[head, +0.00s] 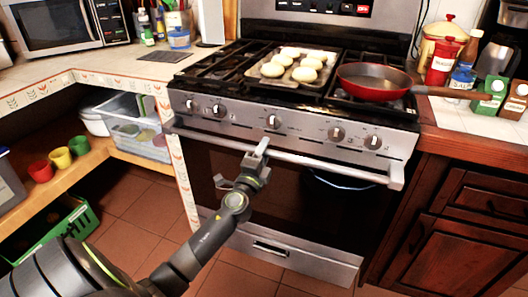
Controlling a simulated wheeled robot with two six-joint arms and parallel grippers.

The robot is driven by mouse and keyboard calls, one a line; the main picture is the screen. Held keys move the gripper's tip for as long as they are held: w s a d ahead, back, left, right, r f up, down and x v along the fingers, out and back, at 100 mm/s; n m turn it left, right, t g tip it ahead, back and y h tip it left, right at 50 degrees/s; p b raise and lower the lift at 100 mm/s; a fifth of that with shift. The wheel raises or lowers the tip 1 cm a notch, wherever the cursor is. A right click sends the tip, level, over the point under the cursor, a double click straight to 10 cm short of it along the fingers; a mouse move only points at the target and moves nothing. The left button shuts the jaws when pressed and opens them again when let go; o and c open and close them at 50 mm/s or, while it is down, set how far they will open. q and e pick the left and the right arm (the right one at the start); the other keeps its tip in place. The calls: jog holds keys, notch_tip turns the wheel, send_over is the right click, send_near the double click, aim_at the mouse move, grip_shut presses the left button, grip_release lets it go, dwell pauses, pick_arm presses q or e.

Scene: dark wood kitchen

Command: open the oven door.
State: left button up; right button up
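The oven door (325,210) is a dark glass front that looks shut, below the knob panel of the stainless stove. Its pale bar handle (325,163) runs across the top of the door. My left gripper (260,152) is at the handle, left of its middle, with a pale fingertip overlapping the bar. I cannot tell whether the fingers are closed around the bar or only beside it. My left forearm hides part of the door's left side. My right gripper is not in view.
A baking tray (262,81) with several buns and a red pan (372,83) sit on the stovetop. A drawer (290,255) lies below the door. Wooden cabinets (460,225) stand at right, an open shelf (60,190) at left. Tiled floor (130,205) shows at left.

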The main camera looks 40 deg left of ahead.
pick_arm(q)
jog(key=shift+c, duration=0.3)
grip_shut()
jog(key=shift+s+f, duration=0.1)
jog(key=shift+f, duration=0.05)
